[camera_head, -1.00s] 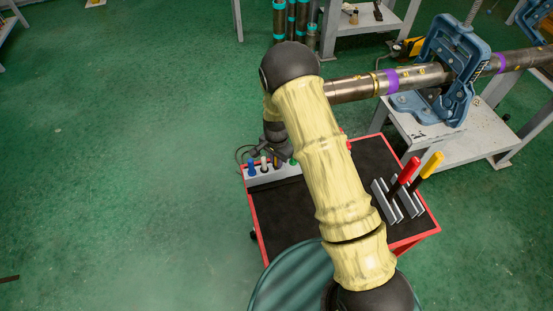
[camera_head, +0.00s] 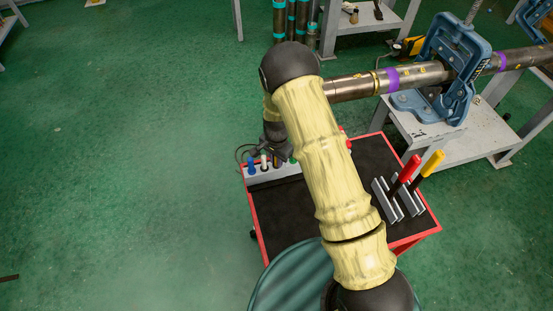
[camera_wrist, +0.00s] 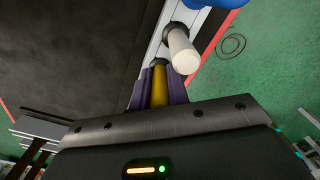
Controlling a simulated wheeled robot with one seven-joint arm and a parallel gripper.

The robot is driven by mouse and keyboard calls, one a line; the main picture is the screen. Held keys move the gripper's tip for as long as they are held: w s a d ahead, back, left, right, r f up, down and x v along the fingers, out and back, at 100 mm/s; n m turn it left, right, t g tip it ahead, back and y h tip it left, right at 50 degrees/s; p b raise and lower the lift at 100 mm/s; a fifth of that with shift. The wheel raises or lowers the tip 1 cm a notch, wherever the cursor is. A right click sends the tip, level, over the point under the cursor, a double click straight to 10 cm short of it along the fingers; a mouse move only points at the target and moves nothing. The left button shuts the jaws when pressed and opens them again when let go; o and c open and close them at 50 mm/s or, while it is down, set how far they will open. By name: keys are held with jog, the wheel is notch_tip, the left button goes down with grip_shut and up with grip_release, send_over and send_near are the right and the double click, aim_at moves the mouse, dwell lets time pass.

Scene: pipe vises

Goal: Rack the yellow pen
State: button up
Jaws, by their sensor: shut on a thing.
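The yellow pen (camera_wrist: 159,88) stands between the purple fingers of my gripper (camera_wrist: 160,78) in the wrist view. My gripper is shut on it. The pen's dark end lies over the pale pen rack (camera_wrist: 152,50); I cannot tell whether it is inside a hole. The rack also shows in the head view (camera_head: 280,174), along the cart's far left edge, with my gripper (camera_head: 277,157) just above it. A white pen (camera_wrist: 183,52) and a blue pen (camera_wrist: 226,3) stand in the rack beside the yellow one. My wrist partly hides the rack in the head view.
The red-edged cart has a dark, mostly clear top (camera_head: 283,212). Red-handled (camera_head: 408,168) and yellow-handled (camera_head: 432,163) tools stand in grey holders at its right. A blue pipe vise (camera_head: 447,75) holds a long pipe (camera_head: 355,87) behind the cart.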

dwell(0.4)
jog(key=o, duration=0.9)
jog(key=shift+f, duration=0.1)
notch_tip(320, 180, up, 18)
jog(key=b, duration=0.3)
jog(key=shift+f+b, duration=0.25)
jog(key=shift+b, duration=0.1)
jog(key=s+d+r+n+t, duration=0.1)
jog(key=s+d+n, duration=0.1)
jog(key=s+d, duration=0.3)
jog(key=s+d+r+n, duration=0.2)
jog(key=s+d+n, duration=0.1)
jog(key=s+d, duration=0.2)
jog(key=s+d+r+n+t, duration=0.1)
jog(key=s+d+r+n, duration=0.1)
jog(key=s+d, duration=0.3)
jog(key=shift+s+d+r+n+t, duration=0.1)
jog(key=shift+s+n+t, duration=0.05)
jog(key=shift+s, duration=0.75)
jog(key=shift+s+d+n+t, duration=0.1)
jog(key=shift+s+n+t, duration=0.05)
jog(key=shift+s, duration=0.75)
